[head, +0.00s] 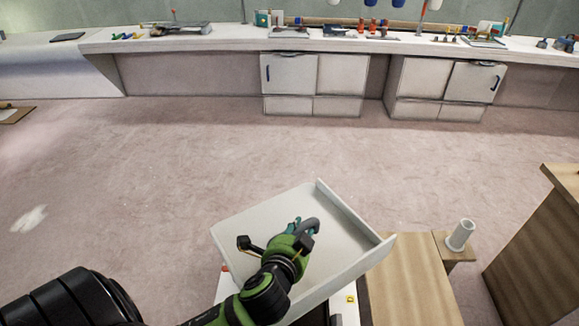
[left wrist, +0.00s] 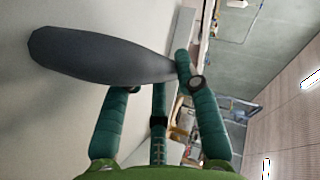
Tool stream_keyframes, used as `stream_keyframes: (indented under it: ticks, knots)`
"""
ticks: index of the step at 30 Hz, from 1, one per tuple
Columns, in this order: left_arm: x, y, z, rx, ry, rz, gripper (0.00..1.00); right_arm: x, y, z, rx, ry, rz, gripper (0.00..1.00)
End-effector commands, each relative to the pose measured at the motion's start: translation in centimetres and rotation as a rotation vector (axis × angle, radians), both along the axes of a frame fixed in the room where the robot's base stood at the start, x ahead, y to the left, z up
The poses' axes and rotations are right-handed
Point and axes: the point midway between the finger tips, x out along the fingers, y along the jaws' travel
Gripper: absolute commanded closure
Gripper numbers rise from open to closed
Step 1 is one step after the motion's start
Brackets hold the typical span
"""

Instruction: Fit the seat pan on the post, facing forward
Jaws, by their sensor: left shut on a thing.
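The seat pan (head: 258,217) is a pale grey square panel with a raised lip along its right side, in the lower middle of the head view. My left gripper (head: 303,234) is shut on the dark grey grip on the pan's upper face. In the left wrist view the grip (left wrist: 95,58) passes between the green fingers, beside the pan's pale surface (left wrist: 30,110). The post (head: 460,235) is a short white upright tube on a wooden block, to the right of the pan and apart from it. My right gripper is not in view.
A wooden bench top (head: 410,278) lies between the pan and the post. A taller wooden block (head: 545,240) stands at the right. A long white workbench (head: 235,37) with tools and cabinets (head: 290,75) runs along the back. The carpeted floor between is clear.

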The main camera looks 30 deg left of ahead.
Motion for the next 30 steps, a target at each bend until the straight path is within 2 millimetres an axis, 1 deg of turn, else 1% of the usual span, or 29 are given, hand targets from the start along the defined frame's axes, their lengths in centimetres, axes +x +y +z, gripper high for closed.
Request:
stream_keyframes:
  ticks: [1,6,9,12,15,21,25,30]
  knots:
    - [1.9,1.5,0.2,-0.001,-0.016,0.074,1.00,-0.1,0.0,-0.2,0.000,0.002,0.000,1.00]
    - [6.5,6.4,0.1,-0.005,-0.014,0.351,1.00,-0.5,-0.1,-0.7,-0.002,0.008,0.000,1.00]
    - [8.7,8.7,0.5,-0.004,-0.012,0.517,1.00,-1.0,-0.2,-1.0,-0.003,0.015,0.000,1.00]
    - [10.4,10.1,1.3,-0.004,-0.010,0.663,1.00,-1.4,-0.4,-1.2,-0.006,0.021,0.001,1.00]
    - [11.6,10.8,2.2,-0.002,-0.009,0.780,1.00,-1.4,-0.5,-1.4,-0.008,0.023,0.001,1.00]
    - [12.8,11.1,3.6,0.002,-0.007,0.919,1.00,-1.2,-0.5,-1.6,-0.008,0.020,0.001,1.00]
    - [13.0,11.0,4.0,0.002,-0.008,0.950,1.00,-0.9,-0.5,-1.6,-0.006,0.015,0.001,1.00]
    - [13.0,11.0,3.9,0.003,-0.007,0.955,1.00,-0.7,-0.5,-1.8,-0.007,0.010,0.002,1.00]
